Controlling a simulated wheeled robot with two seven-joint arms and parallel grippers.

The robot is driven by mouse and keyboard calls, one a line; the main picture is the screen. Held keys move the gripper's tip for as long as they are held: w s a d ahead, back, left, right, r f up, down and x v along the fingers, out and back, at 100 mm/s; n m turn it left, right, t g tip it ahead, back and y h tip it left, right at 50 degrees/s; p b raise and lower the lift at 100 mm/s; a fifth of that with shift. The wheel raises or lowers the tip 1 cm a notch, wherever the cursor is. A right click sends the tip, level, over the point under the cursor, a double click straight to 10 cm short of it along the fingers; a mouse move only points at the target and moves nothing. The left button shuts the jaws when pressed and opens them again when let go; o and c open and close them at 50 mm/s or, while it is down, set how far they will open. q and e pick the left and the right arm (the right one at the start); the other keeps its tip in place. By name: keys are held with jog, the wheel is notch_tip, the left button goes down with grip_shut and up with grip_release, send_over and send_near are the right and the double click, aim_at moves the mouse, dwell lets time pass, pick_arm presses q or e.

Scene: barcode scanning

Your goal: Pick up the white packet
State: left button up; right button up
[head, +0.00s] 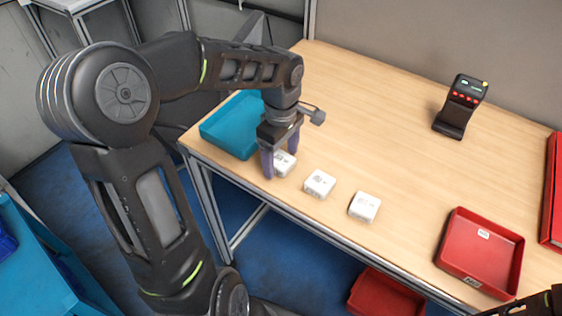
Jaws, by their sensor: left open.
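Three white packets lie in a row near the table's front edge. The left white packet (286,165) is partly hidden by my left gripper (280,163). The middle white packet (320,184) and the right white packet (364,207) lie clear of it. My left gripper is open and points down, with its fingers at the left packet. I cannot tell whether the fingers touch it. Of my right arm, only a dark part shows at the bottom right corner; its gripper is out of view.
A blue tray (217,134) sits at the table's left, behind my left gripper. A black scanner (461,107) stands at the back right. A red tray (455,270) sits at the front right. The wooden table (375,120) is clear in the middle.

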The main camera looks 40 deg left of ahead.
aim_at(281, 159)
pick_arm(q)
jog(key=shift+c, duration=0.4)
jog(key=c, duration=1.5)
jog(key=shift+c, duration=0.2)
notch_tip(281, 159, up, 10)
jog(key=shift+b, duration=0.45)
